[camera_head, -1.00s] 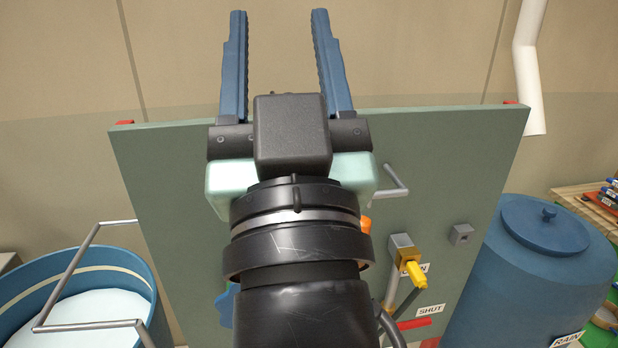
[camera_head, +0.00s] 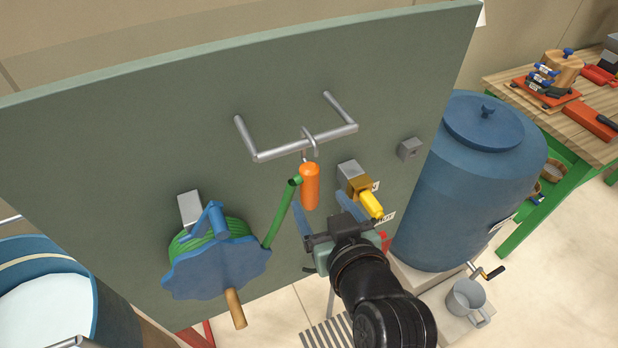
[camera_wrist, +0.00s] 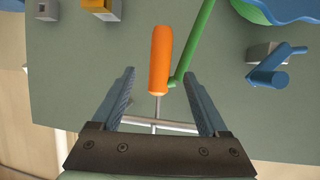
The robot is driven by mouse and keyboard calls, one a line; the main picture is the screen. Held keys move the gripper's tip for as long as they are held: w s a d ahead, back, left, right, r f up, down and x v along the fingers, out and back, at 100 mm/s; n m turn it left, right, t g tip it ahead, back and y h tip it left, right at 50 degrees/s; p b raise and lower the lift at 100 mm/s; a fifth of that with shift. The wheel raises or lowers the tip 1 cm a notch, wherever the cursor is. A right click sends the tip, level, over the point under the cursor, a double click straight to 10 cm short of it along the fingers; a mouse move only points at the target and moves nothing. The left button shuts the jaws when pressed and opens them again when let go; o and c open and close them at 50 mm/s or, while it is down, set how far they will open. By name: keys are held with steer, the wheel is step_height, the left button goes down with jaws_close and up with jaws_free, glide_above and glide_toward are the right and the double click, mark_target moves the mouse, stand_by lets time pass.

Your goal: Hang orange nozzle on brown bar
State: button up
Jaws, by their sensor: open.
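The orange nozzle (camera_head: 310,186) hangs upright below a silver-grey metal bar (camera_head: 285,149) on the green panel, its metal hook (camera_head: 310,140) looped over the bar. A green hose (camera_head: 282,212) joins its upper end. I see no clearly brown bar. My gripper (camera_head: 325,212) is open in front of the panel, just below and right of the nozzle. In the wrist view my gripper (camera_wrist: 158,72) has its blue fingers on either side of the nozzle (camera_wrist: 160,60), with gaps showing; depth is hard to judge. The grey bar (camera_wrist: 155,124) crosses behind the fingers there.
A blue reel (camera_head: 215,268) with green hose and a wooden handle (camera_head: 235,308) is at lower left. A yellow-handled tap (camera_head: 370,203) sits right of my gripper. A blue barrel (camera_head: 465,190) stands at the right, and a blue tub (camera_head: 45,270) at the left.

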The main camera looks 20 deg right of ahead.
mark_target(306, 179)
steer(key=p+x, duration=0.2)
steer(key=x, duration=0.8)
steer(key=shift+r, duration=0.1)
jaws_close()
